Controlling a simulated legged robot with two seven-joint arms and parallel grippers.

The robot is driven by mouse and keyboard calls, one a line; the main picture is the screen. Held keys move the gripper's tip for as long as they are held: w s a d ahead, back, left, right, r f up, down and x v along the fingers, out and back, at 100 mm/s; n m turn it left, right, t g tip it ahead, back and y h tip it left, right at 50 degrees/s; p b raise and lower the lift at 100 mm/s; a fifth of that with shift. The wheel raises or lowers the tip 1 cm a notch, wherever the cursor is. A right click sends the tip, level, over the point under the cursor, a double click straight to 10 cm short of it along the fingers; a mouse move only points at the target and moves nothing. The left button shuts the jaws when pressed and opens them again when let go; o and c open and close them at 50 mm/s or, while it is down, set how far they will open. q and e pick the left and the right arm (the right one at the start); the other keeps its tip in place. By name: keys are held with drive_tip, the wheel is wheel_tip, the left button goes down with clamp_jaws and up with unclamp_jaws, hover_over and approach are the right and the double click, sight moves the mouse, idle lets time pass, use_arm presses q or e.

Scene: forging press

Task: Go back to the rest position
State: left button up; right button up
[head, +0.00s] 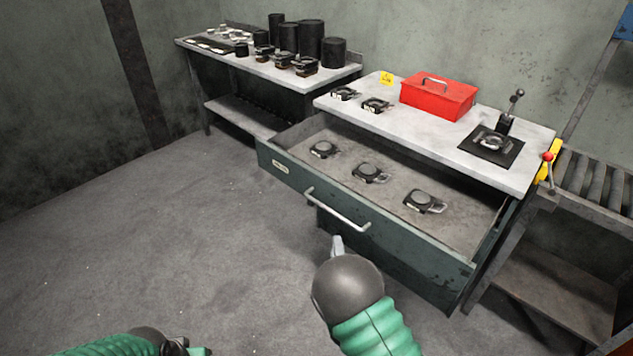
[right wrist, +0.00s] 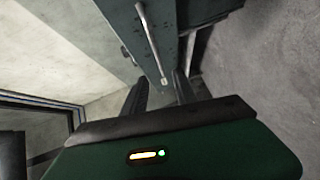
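My right gripper (head: 338,244) is in front of the open drawer, just below its handle (head: 337,209) in the head view. In the right wrist view its two dark fingers stand apart with nothing between them (right wrist: 159,88), and the handle (right wrist: 150,42) lies beyond the fingertips. The gripper looks clear of the handle. My left gripper (head: 188,349) is only partly in view at the bottom edge of the head view, and its fingers cannot be made out. The green drawer (head: 400,253) is pulled out.
Three dark round devices (head: 370,173) lie in the drawer. The workbench top (head: 345,111) holds a red toolbox (head: 438,97), two small devices and a lever fixture (head: 492,143). A second table (head: 270,72) with black cylinders stands behind left. Rollers (head: 598,182) are at right. The left floor is clear.

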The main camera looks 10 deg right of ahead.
drive_tip(key=s+d+r+m+g+p, duration=0.1)
drive_tip(key=s+r+m+g+p, duration=0.2)
drive_tip(key=s, duration=0.6)
drive_tip(key=s+d+r+m+g+y+p, duration=0.1)
drive_tip(key=s+r+m+g+p, duration=0.3)
drive_tip(key=s, duration=0.5)
drive_tip(key=s+d+r+m+g+p, duration=0.2)
drive_tip(key=s+r+m+g+p, duration=0.2)
drive_tip(key=s+r+m+g, duration=0.2)
drive_tip(key=s+r+m, duration=0.2)
drive_tip(key=s, duration=0.2)
drive_tip(key=shift+d+g+y, duration=0.4)
drive_tip(key=shift+s+d, duration=0.1)
drive_tip(key=shift+s, duration=0.05)
